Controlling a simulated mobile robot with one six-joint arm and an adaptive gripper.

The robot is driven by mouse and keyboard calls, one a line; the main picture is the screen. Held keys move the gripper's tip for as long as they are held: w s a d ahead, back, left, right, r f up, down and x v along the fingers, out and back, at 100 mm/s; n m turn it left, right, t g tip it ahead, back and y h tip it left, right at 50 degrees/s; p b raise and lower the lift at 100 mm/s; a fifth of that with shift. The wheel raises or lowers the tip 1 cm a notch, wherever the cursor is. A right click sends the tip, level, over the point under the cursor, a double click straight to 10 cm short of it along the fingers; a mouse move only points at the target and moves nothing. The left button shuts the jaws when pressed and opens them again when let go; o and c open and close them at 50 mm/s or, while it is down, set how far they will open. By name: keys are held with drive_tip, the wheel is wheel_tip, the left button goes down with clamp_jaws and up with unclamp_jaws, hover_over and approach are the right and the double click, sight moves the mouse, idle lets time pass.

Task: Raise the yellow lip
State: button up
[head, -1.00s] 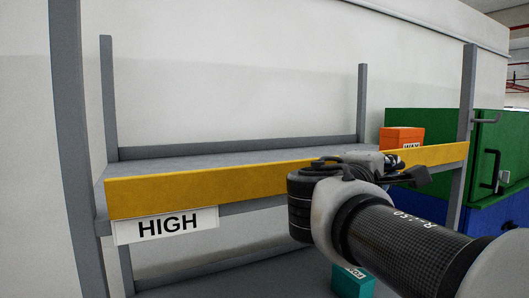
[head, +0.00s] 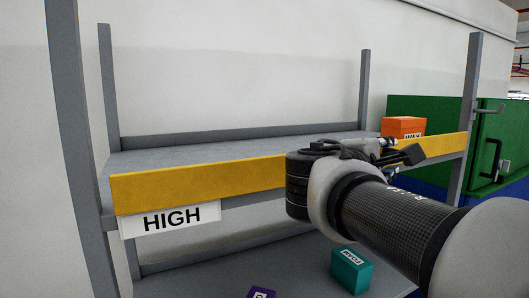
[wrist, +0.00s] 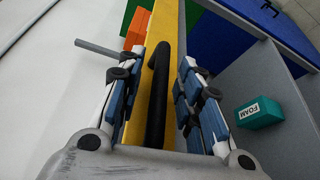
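The yellow lip (head: 205,183) runs along the front edge of the upper grey shelf, above a white label reading HIGH (head: 172,219). My arm crosses in front of its right part. My gripper (wrist: 161,68) is open in the wrist view, with one finger on each side of a black bar (wrist: 157,95). The bar lies along the face of the yellow lip (wrist: 136,130), and gaps show between it and the finger pads. In the head view my gripper (head: 402,154) is at the lip's right part, its fingers largely hidden by my wrist.
An orange box (head: 402,126) stands at the upper shelf's right end. A teal FOAM box (head: 351,270) and a purple box (head: 262,294) are on the lower level. Grey posts (head: 468,120) frame the rack. A green cabinet (head: 500,150) stands at right.

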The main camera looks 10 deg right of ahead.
drive_tip(key=shift+a, duration=0.1)
drive_tip(key=v, duration=1.2)
drive_tip(key=s+d+f+m+g+y+b, duration=0.2)
drive_tip(key=s+f+g+y+b, duration=0.15)
drive_tip(key=f, duration=0.85)
drive_tip(key=s+d+f+m+g+y+b, duration=0.15)
drive_tip(key=s+f, duration=0.35)
drive_tip(key=f, duration=0.6)
drive_tip(key=s+a+f+m+g+y+b, duration=0.1)
drive_tip(key=s+a+f+m+y+b, duration=0.1)
drive_tip(key=f, duration=0.8)
drive_tip(key=s+a+f+m+g+y+b, duration=0.1)
drive_tip(key=s+a+f+m+y+b, duration=0.2)
drive_tip(key=f, duration=0.6)
drive_tip(key=s+a+m+y, duration=0.2)
drive_tip(key=s+a, duration=0.1)
drive_tip(key=s, duration=0.1)
drive_tip(key=shift+s+a+f+y, duration=0.2)
drive_tip(key=shift+f+y, duration=0.2)
